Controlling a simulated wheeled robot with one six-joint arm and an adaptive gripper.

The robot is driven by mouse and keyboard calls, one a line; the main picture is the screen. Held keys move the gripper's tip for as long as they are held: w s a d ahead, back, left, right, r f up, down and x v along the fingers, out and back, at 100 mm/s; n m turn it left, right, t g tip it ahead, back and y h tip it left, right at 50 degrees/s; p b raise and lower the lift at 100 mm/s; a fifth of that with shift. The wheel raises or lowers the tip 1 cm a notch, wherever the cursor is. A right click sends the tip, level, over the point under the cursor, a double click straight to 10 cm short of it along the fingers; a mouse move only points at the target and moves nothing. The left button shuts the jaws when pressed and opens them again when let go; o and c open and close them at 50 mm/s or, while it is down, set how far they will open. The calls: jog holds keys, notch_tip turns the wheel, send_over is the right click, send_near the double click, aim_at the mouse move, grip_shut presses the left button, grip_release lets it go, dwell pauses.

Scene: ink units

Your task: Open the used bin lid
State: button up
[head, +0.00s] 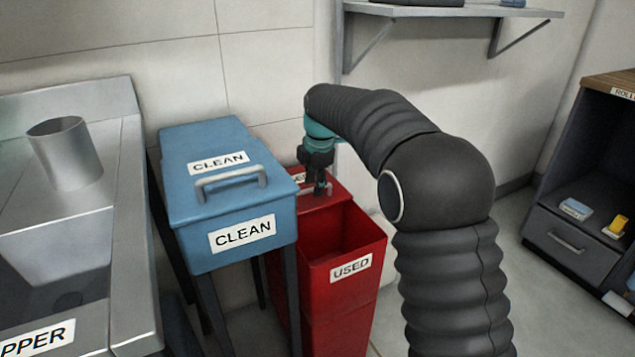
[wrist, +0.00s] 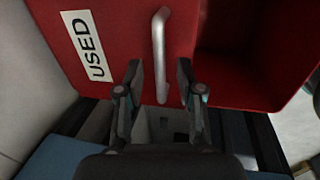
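The red used bin (head: 337,305) stands to the right of the blue clean bin, with a USED label on its front. Its red lid (head: 335,189) lies over the back part, and the front part of the bin shows an open, dark inside. In the wrist view the lid (wrist: 122,18) carries a USED label and a pale bar handle (wrist: 158,45). My gripper (head: 319,188) points down over the lid. In the wrist view my gripper (wrist: 160,80) is open, its fingers on either side of the handle's near end, with gaps on both sides.
The blue clean bin (head: 228,200) with its closed lid and handle stands close on the left. A steel counter with a cup (head: 66,153) is farther left. A wall shelf (head: 455,11) hangs above. A dark cabinet (head: 570,240) stands at right, with open floor before it.

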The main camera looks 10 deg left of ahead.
notch_tip(320, 180, up, 12)
jog(key=s+d, duration=0.1)
jog(key=s, duration=0.1)
jog(key=shift+d+f, duration=0.15)
dwell(0.4)
jog(key=s+d+f+m, duration=0.5)
jog(key=s+f+m, duration=0.15)
jog(key=m, duration=0.65)
jog(key=s+d+f+m+t, duration=0.1)
jog(key=s+d+m+t, duration=0.1)
jog(key=s+d+m, duration=0.4)
jog(key=s+d+f+m+t+h, duration=0.1)
jog(key=s+d+m, duration=0.5)
jog(key=s+d, duration=0.9)
jog(key=s, duration=0.8)
jog(key=shift+d+t, duration=0.25)
jog(key=shift+t, duration=0.15)
